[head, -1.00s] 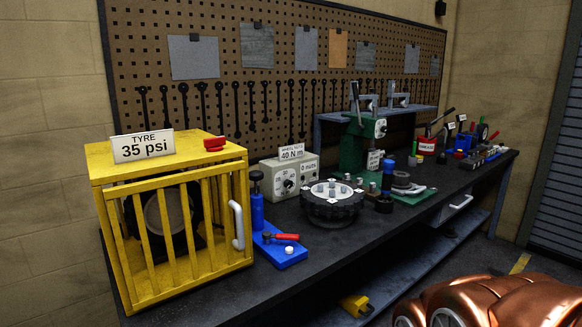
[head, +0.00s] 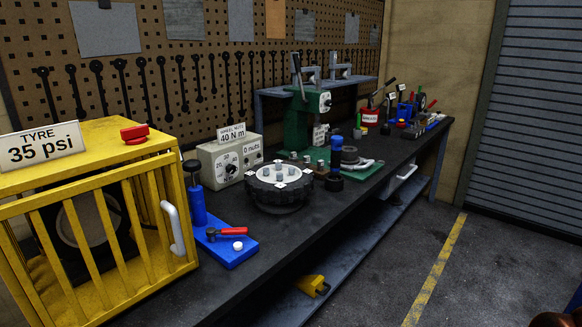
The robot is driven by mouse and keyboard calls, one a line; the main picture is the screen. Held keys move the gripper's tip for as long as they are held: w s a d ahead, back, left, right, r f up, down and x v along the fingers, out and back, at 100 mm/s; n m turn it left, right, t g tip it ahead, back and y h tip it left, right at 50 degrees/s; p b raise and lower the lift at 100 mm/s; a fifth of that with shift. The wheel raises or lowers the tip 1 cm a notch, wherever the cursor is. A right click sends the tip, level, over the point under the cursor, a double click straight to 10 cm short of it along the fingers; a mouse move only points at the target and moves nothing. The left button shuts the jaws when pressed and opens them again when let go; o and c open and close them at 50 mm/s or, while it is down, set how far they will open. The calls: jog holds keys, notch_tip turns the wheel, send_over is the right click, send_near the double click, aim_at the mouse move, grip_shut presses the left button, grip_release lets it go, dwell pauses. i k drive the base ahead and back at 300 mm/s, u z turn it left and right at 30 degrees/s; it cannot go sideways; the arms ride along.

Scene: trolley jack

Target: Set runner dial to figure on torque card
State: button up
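In the head view, a beige box (head: 208,156) stands on the bench beside the yellow cage. It has a black dial (head: 231,168) with figures around it; 20, 30 and 40 seem readable, but where its pointer stands is too small to tell. A display beside the dial reads "0 nuts". The torque card (head: 232,132) on top of the box reads "40 N m", with small print above that looks like "wheel nuts". A round black hub (head: 279,188) with several pale studs or nuts sits in front of the box.
A yellow cage (head: 128,290) with a "35 psi" card (head: 38,146) fills the left. A blue pump (head: 196,205) and blue board (head: 230,250) with a red-handled tool stand between cage and hub. A green press (head: 298,122) stands farther right. Floor (head: 395,270) is open at right.

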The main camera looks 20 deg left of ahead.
aim_at(230, 169)
jog(key=z, duration=0.1)
jog(key=i, duration=2.75)
jog(key=u, duration=4.1)
jog(key=i, duration=0.5)
jog(key=z, duration=0.15)
